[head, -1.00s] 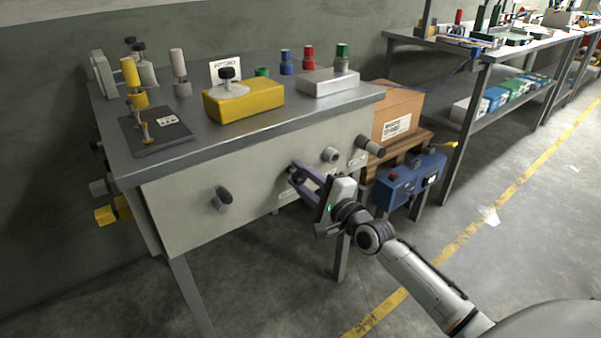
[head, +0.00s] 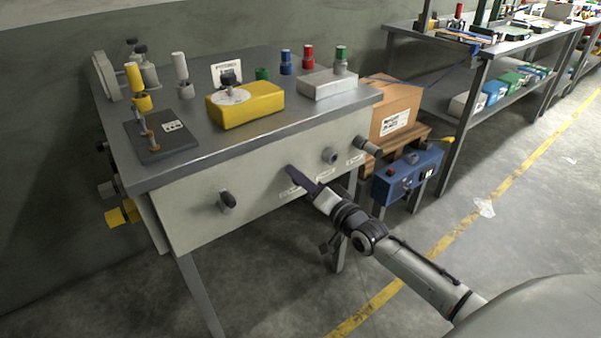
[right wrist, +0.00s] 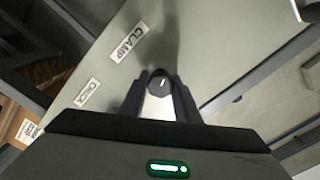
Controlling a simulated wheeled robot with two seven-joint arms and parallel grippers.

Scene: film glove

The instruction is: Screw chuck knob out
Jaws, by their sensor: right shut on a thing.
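My right gripper (head: 290,172) is at the light front panel (head: 262,195) of the bench. In the right wrist view its two dark fingers (right wrist: 161,92) are shut on a dark round knob (right wrist: 160,83) with a white line on its face. In the head view the fingers hide this knob. My left gripper is not in view.
The bench top (head: 190,105) holds a yellow block (head: 245,108), a grey box (head: 328,84) and several coloured posts. A blue box (head: 408,178) and a cardboard box (head: 398,105) stand right of the bench.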

